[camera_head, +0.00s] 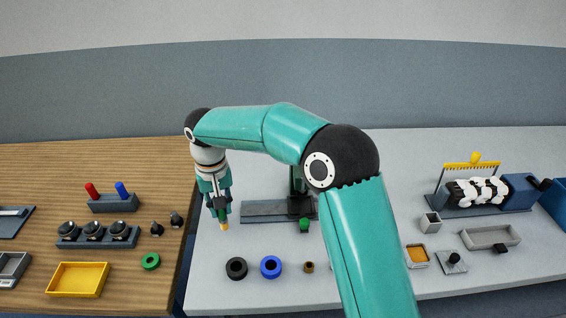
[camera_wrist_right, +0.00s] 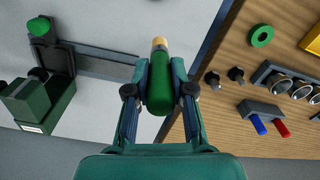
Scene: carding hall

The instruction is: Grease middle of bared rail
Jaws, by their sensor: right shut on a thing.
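My right gripper (camera_head: 220,207) is shut on a green grease stick (camera_wrist_right: 160,85) with a tan tip. The stick points down, and its tip shows in the head view just left of the rail's left end. The tip appears clear of the rail; its height above the table is hard to judge. The rail (camera_head: 264,209) lies on a dark grey base on the pale table. A black carriage (camera_head: 299,206) with a green knob (camera_head: 304,226) sits at its right part, leaving the left stretch bare. My arm partly hides the area behind and right of the carriage. My left gripper is out of view.
Black (camera_head: 236,267) and blue (camera_head: 271,266) rings and a small brass piece (camera_head: 309,267) lie in front of the rail. A wooden table at left holds a yellow tray (camera_head: 77,280) and a green ring (camera_head: 151,261). A yellow-combed roller stand (camera_head: 478,203) is at right.

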